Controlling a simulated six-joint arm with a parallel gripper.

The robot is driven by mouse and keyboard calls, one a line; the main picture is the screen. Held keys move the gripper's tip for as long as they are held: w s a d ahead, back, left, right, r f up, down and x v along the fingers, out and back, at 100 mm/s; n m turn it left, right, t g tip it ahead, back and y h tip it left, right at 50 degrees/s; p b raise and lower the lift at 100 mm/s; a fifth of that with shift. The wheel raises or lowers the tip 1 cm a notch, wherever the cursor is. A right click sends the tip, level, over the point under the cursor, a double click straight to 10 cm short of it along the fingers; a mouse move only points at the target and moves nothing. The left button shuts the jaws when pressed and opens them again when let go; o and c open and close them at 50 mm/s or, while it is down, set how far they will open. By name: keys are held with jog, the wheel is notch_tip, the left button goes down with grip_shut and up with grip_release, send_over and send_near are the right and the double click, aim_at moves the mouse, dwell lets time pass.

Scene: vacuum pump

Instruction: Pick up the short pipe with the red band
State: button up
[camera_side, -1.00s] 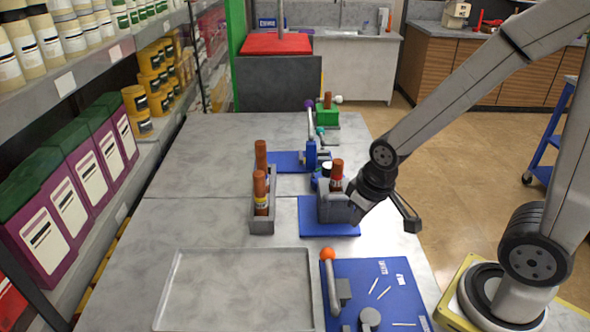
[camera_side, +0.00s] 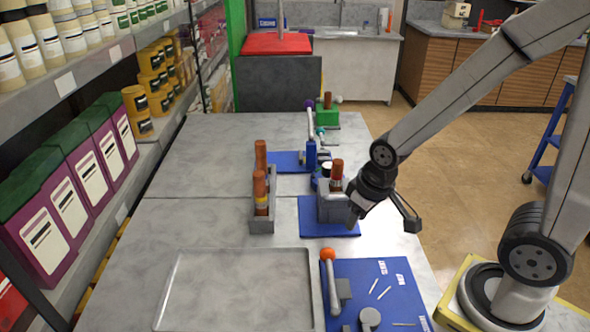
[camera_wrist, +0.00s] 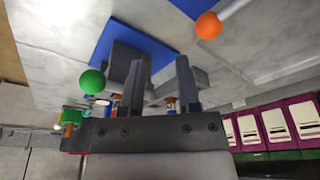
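An upright copper-brown pipe (camera_side: 337,170) stands in a grey block (camera_side: 330,207) on a blue mat (camera_side: 318,231); its lower part is hidden, and its band is too small to read clearly. Two more brown pipes stand in a grey rack to the left: the front pipe (camera_side: 260,187) has a yellow band, and the rear pipe (camera_side: 261,153) is partly hidden behind it. My gripper (camera_side: 353,217) is at the right side of the grey block.
An empty grey tray (camera_side: 236,256) lies at the front. A blue plate with an orange-knobbed lever (camera_side: 329,272) is beside it. Behind the block stand a blue fixture (camera_side: 311,153) and a green fixture (camera_side: 326,117). The back-left table is clear.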

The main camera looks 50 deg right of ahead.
jog(key=o, duration=0.4)
jog(key=w+r+v, duration=0.1)
jog(key=w+v, duration=0.1)
jog(key=v, duration=0.8)
jog(key=m+t+y, duration=0.4)
jog(key=m+y, duration=0.8)
jog(key=m, duration=1.2)
send_near(343, 161)
jog(key=x, duration=0.5)
jog(key=shift+f+x, duration=0.15)
jog(key=shift+x, duration=1.9)
jog(key=shift+f+x, duration=0.1)
jog(key=shift+x, duration=1.95)
